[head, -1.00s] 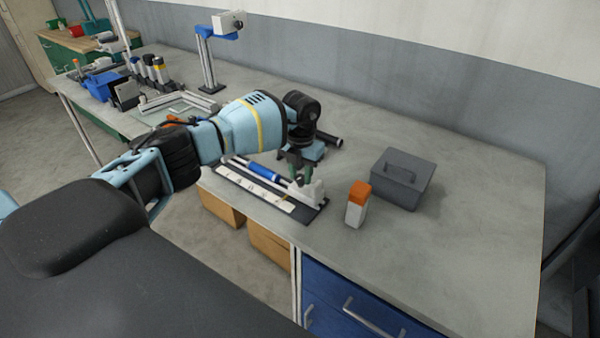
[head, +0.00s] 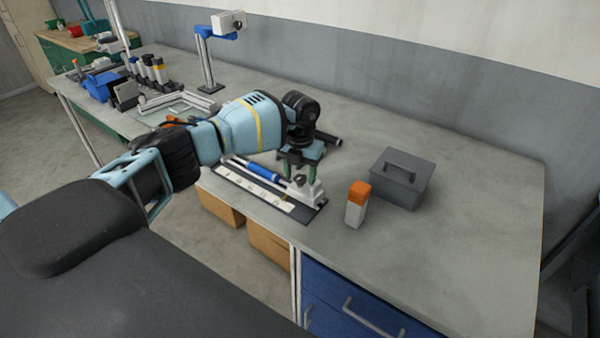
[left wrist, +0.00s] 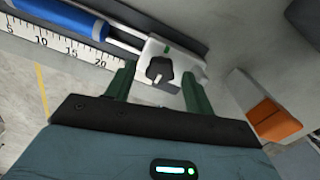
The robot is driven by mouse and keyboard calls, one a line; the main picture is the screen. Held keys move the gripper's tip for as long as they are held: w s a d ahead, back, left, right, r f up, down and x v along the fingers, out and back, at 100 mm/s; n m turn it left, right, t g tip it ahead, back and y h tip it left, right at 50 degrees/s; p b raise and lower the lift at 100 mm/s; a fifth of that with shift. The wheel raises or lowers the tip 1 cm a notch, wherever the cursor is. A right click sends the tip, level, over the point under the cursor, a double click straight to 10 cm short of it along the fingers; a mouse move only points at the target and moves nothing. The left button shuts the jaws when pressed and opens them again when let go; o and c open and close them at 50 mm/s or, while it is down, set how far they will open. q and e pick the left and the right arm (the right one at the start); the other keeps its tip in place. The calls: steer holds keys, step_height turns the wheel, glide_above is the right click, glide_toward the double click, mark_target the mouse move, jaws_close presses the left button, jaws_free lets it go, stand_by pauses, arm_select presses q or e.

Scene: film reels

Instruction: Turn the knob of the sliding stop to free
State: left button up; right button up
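The sliding stop (head: 309,197) is a pale block at the right end of a measuring rail (head: 250,192). In the left wrist view the stop (left wrist: 190,67) carries a dark knob (left wrist: 159,67) with a pale pointer, which points toward the bottom of the picture. A green mark shows on the stop on the knob's opposite side. My left gripper (head: 298,173) is open just over the stop. Its two green fingers (left wrist: 157,72) stand apart on either side of the knob in the picture, with nothing held. Whether they touch it I cannot tell. My right gripper is not in view.
A blue cylinder (head: 263,172) lies along the rail, with a number scale (left wrist: 62,46) beside it. An orange-topped white box (head: 356,207) and a grey case with a handle (head: 401,182) stand to the right. The bench's right end is clear.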

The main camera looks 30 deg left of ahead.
mark_target(300, 177)
arm_select(q)
steer(key=shift+r, duration=3.95)
